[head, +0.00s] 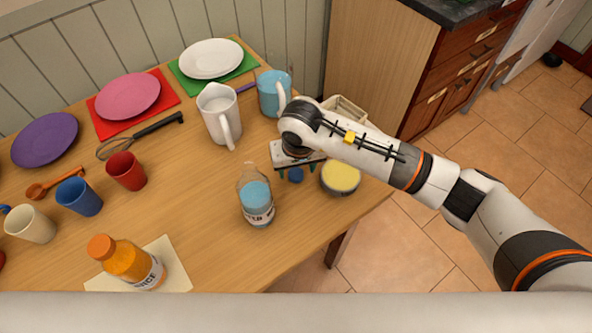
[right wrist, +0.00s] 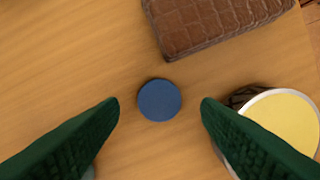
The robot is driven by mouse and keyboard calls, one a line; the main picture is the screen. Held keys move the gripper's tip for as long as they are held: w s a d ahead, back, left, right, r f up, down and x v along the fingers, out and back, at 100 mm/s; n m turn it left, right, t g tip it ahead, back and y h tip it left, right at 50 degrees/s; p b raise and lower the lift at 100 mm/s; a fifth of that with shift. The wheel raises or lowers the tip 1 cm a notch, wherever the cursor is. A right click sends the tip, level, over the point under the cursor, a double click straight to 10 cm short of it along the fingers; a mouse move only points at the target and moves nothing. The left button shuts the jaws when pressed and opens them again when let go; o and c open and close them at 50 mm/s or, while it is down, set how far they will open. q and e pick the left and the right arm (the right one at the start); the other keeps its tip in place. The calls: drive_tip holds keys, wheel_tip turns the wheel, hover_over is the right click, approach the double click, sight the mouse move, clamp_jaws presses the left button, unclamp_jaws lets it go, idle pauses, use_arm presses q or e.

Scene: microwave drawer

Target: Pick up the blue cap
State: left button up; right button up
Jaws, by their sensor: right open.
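The blue cap (head: 296,174) lies on the wooden table near its right edge, under my right gripper. In the right wrist view the round blue cap (right wrist: 159,100) sits flat on the table, just beyond and centred between the two dark green fingertips. My right gripper (head: 297,171) points down over the cap; in its wrist view the right gripper (right wrist: 160,108) is open, with nothing between the fingers. A clear bottle with light blue contents (head: 257,198) stands to the left of the cap, its top seemingly uncapped. My left gripper is not in view.
A yellow-topped round container (head: 341,177) stands close to the right of the cap. A brown textured block (right wrist: 210,20) lies beyond the cap. A white pitcher (head: 219,115) and a blue pitcher (head: 272,92) stand further back. Cups, plates and an orange juice bottle (head: 126,262) are at left.

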sight(296, 175)
drive_tip(key=shift+w+f, duration=0.2)
drive_tip(key=shift+f, duration=0.85)
drive_tip(key=c, duration=1)
drive_tip(key=shift+r+b, duration=0.6)
drive_tip(key=shift+r, duration=4.45)
drive_tip(key=shift+c, duration=0.2)
